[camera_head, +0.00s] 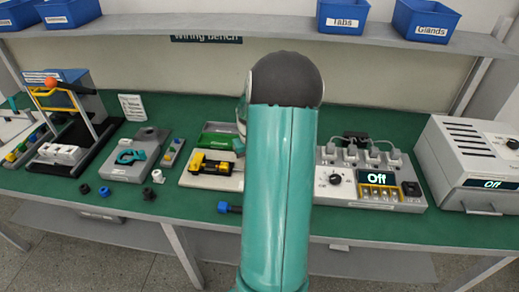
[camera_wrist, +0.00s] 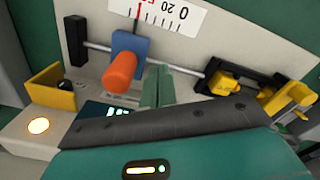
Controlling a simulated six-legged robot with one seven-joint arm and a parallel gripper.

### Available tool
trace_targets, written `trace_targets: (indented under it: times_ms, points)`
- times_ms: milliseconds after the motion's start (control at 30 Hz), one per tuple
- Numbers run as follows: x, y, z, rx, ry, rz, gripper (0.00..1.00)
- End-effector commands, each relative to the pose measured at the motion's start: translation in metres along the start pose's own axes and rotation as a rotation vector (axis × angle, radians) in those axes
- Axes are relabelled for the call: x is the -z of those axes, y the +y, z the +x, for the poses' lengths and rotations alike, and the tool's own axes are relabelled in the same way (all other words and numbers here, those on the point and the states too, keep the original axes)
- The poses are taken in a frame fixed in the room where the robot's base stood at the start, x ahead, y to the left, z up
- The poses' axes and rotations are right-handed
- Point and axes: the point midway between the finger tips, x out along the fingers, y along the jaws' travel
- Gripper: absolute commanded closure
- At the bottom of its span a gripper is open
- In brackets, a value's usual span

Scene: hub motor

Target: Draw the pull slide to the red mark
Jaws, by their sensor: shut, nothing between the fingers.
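The pull slide shows in the wrist view as a blue block (camera_wrist: 130,44) with an orange knob (camera_wrist: 120,71), on a grey rod. A white scale (camera_wrist: 165,15) lies behind it, cut by the top edge. A thin red mark (camera_wrist: 137,13) on the scale is close to the blue block's upper end; exact alignment is hard to tell. My gripper (camera_wrist: 157,86) has its teal fingers shut and empty, just right of the orange knob; whether they touch it is unclear. In the head view my arm hides the gripper, and I cannot make out the slide.
In the wrist view a black rod support with a yellow clamp (camera_wrist: 288,100) stands right, and a yellow bracket (camera_wrist: 50,86) left. A lit button (camera_wrist: 38,126) is at lower left. On the green bench, a power unit (camera_head: 370,185) stands right of my arm and several fixtures left.

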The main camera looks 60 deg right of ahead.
Motion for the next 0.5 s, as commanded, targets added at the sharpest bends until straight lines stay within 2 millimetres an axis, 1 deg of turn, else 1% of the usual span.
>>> trace_targets:
  times_ms: [233, 500]
  points:
    - [0.002, -0.002, -0.003, 0.0, 0.001, 0.001, 1.0]
    - [0.002, -0.002, -0.023, -0.001, 0.002, 0.002, 1.0]
